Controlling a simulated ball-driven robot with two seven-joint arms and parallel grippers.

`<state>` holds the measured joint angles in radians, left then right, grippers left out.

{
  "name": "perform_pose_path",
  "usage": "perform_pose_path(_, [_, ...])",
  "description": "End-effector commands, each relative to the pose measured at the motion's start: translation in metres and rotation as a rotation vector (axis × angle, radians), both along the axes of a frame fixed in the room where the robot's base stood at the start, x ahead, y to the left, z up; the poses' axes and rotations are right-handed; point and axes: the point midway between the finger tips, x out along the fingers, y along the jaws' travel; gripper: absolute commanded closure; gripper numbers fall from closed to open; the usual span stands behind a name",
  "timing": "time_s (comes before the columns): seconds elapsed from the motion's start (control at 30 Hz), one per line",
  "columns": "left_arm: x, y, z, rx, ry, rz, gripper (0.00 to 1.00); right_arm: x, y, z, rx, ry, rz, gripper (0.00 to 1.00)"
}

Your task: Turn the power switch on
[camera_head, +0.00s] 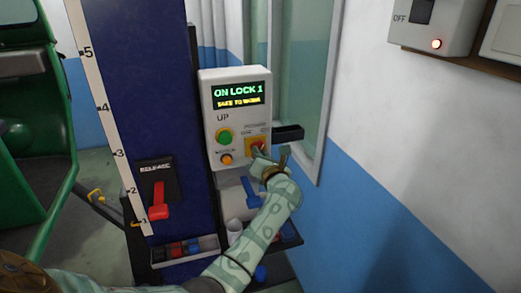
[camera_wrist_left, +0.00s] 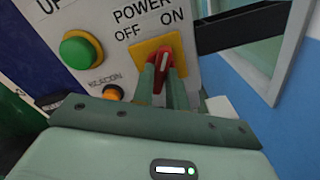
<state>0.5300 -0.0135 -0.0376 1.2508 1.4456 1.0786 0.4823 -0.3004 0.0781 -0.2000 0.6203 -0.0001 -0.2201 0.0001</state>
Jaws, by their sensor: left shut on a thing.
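The power switch is a red knob (camera_wrist_left: 164,62) on a yellow plate (camera_wrist_left: 148,48), between the printed words OFF and ON. Its white mark points up and leans slightly to the right, toward ON. The plate also shows on the grey control box (camera_head: 207,90) in the head view. My left gripper (camera_wrist_left: 163,78) is shut on the red knob, one finger on each side. In the head view my left gripper (camera_head: 261,157) reaches the lower right of the box and hides most of the knob. The right gripper is out of view.
The box's display (camera_head: 237,94) is lit and reads ON LOCK 1. A green button (camera_head: 224,136) and an orange one (camera_head: 226,158) sit left of the switch. A blue post (camera_head: 140,80) with a red release lever (camera_head: 158,205) stands to the left.

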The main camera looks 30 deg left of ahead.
Motion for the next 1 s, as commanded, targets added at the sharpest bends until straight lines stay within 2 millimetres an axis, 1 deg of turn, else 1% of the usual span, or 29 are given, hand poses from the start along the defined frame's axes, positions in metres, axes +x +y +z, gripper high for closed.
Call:
perform_pose_path(0.03, [0.000,0.000,0.001,0.015,0.024,0.000,1.00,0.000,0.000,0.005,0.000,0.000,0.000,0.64])
perform_pose_path(0.3, [0.000,0.000,0.000,0.089,0.108,-0.001,1.00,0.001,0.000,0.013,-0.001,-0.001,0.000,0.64])
perform_pose_path(0.9, [0.000,0.000,-0.001,0.113,0.136,-0.001,1.00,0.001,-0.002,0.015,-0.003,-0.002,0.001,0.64])
perform_pose_path(0.93, [0.000,-0.001,-0.001,0.113,0.136,-0.001,0.77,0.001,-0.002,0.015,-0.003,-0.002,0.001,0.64])
perform_pose_path(0.97, [0.000,-0.001,-0.001,0.114,0.135,-0.002,0.69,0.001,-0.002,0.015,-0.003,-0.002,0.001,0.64])
perform_pose_path(1.0, [0.000,0.000,-0.001,0.114,0.135,-0.002,0.64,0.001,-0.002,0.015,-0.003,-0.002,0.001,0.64])
